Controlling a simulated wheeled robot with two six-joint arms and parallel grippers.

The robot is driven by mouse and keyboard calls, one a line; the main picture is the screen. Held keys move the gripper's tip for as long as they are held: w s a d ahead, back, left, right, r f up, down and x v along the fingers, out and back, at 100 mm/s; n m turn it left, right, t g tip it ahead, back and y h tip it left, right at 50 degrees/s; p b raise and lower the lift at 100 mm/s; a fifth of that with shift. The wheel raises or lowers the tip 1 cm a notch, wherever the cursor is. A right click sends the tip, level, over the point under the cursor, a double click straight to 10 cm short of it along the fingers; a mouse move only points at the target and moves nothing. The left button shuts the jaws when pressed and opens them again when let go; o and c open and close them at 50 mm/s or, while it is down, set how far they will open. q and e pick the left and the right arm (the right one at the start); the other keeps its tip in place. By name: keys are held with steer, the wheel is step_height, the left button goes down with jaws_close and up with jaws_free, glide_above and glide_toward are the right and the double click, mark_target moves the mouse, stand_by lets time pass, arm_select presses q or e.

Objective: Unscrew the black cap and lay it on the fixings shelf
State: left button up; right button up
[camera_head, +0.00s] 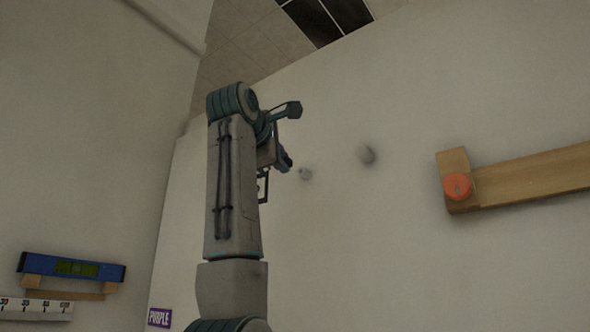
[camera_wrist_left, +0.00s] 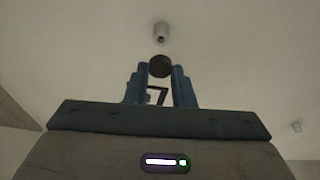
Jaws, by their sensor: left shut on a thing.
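The black cap (camera_wrist_left: 160,66) is a dark round disc at the fingertips of my left gripper (camera_wrist_left: 160,73) in the left wrist view. The gripper is shut on it. A light grey stud (camera_wrist_left: 162,32) stands out from the wall just beyond the cap, with a strip of bare wall between them in that view. In the head view my left gripper (camera_head: 285,160) faces the wall beside a small pale stud (camera_head: 305,173); the cap is hard to make out there. My right gripper is not in view. I cannot identify the fixings shelf in either view.
A wooden bar (camera_head: 530,175) with an orange disc (camera_head: 457,187) is at the right. A blue spirit level (camera_head: 70,267), a white scale (camera_head: 36,309) and a purple label (camera_head: 159,318) are at lower left.

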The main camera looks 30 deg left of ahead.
arm_select(q)
steer(key=shift+s, duration=0.5)
steer(key=shift+s+a+b, duration=0.1)
steer(key=shift+s+b, duration=0.45)
steer(key=shift+s, duration=0.4)
steer(key=shift+w, duration=0.1)
